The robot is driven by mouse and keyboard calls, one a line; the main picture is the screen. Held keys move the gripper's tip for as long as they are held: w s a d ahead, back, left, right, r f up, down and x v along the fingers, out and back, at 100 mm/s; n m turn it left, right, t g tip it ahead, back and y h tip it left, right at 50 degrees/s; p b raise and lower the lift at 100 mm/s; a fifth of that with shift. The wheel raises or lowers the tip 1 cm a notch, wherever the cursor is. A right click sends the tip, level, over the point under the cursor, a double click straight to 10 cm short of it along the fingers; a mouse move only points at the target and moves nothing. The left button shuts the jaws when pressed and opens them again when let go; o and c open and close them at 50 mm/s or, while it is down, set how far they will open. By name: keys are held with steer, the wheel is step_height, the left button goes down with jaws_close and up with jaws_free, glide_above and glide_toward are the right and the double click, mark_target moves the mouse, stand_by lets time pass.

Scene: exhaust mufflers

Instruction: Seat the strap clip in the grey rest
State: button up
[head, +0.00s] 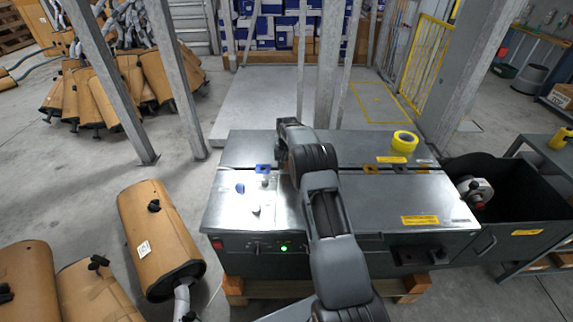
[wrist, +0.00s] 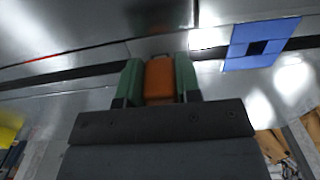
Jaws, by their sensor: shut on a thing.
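My gripper (wrist: 159,88) has green fingers shut on an orange block, the strap clip (wrist: 159,78), in the wrist view. The clip is held above the metal bench top, its far end toward the dark slot. A plain grey patch (wrist: 160,45) lies just beyond the clip and may be the grey rest; I cannot tell whether the clip touches it.
A blue square piece with a dark hole (wrist: 255,45) lies to the right; it also shows in the head view (head: 263,169). A dark bin (head: 510,205) adjoins.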

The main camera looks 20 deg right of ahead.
steer(key=shift+f, duration=0.2)
steer(key=o, duration=0.9)
steer(key=shift+o, duration=0.2)
step_height(320, 180, up, 14)
steer(key=shift+p, duration=0.45)
steer(key=shift+f, duration=0.1)
